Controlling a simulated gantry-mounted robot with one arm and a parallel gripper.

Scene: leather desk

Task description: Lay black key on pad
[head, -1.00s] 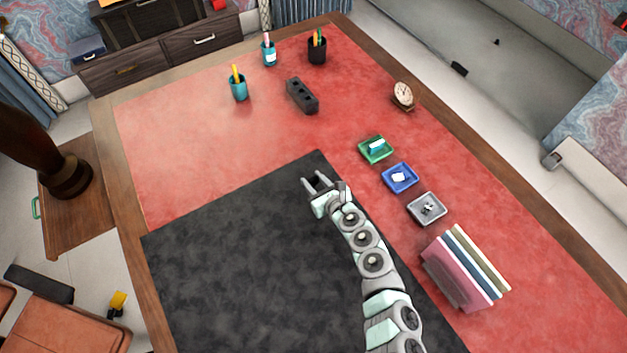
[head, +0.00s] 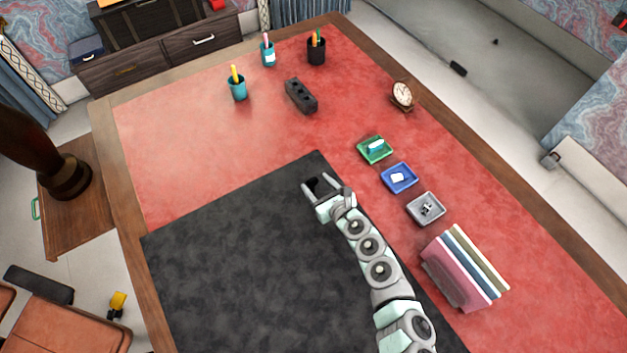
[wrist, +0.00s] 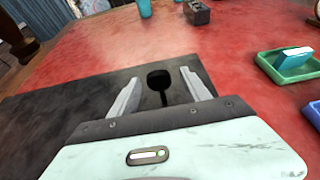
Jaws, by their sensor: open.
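The black key (wrist: 158,80) has a round head and a thin stem. In the wrist view it shows between the two fingers of my gripper (wrist: 161,77), with a gap on each side. The key appears to rest on the dark grey pad (head: 230,260), near its far right corner. In the head view the key is a small dark shape (head: 313,185) between the fingers. My gripper (head: 315,181) is open over that corner of the pad. The near end of the stem is hidden by the gripper body in the wrist view.
Right of the pad stand a green tray (head: 362,152), a blue tray (head: 386,184) and a grey tray (head: 413,212), each with small items. Upright books (head: 462,270) are nearer. A black block (head: 301,97), cups (head: 238,91) and a clock (head: 402,95) stand farther back.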

